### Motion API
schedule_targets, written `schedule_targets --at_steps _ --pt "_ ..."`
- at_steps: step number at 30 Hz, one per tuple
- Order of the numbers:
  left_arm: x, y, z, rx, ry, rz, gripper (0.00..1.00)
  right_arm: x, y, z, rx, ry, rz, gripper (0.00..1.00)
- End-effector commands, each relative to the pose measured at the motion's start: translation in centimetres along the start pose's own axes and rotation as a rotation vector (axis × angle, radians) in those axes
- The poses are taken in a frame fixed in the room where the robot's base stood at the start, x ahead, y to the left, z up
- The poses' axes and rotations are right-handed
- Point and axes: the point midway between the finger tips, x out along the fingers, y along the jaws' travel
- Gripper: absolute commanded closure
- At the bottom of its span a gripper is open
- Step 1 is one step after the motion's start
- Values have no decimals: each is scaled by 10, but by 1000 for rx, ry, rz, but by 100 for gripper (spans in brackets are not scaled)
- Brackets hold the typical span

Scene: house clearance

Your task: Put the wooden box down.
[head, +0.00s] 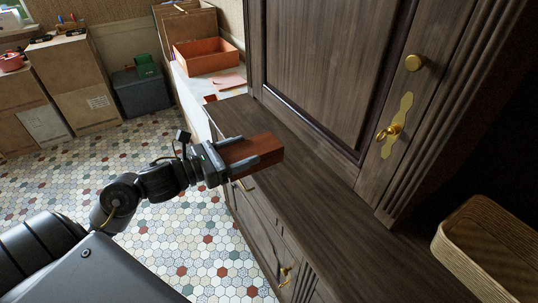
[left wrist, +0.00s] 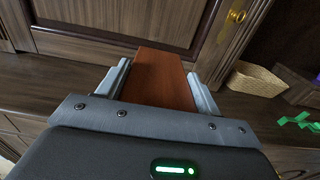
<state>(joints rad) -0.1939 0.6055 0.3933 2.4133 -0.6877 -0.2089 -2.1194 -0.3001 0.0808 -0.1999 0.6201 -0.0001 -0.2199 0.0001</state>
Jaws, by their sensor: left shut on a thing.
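The wooden box (head: 262,150) is a small reddish-brown block. My left gripper (head: 240,152) is shut on it, with one finger on each side. In the head view the box is over the dark wooden ledge (head: 330,205) of the cabinet, near its left end. I cannot tell whether its underside touches the ledge. In the left wrist view the box (left wrist: 158,80) lies between the two fingers (left wrist: 160,88) and points toward the cabinet door. My right gripper is not in view.
The cabinet door (head: 335,65) with brass knob and key rises behind the ledge. A wicker basket (head: 470,250) stands at the right; it also shows in the left wrist view (left wrist: 256,79). An orange box (head: 207,56) sits on a pale surface beyond. The ledge between is clear.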

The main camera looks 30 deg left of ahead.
Motion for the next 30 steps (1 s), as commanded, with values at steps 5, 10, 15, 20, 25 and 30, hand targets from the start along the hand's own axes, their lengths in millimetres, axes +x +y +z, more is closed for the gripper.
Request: schedule_targets --at_steps 5,10,15,20,25,30 --pt "29 22 -14 -3 -8 3 76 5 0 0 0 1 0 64" --pt "64 48 -34 -3 -9 3 76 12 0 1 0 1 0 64" --pt "86 63 -68 -3 -6 2 76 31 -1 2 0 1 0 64" --pt "98 72 -83 0 -6 0 76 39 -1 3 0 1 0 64" --pt "102 75 -86 1 -6 0 76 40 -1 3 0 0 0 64" --pt "106 78 -96 -1 -5 1 76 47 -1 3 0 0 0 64"
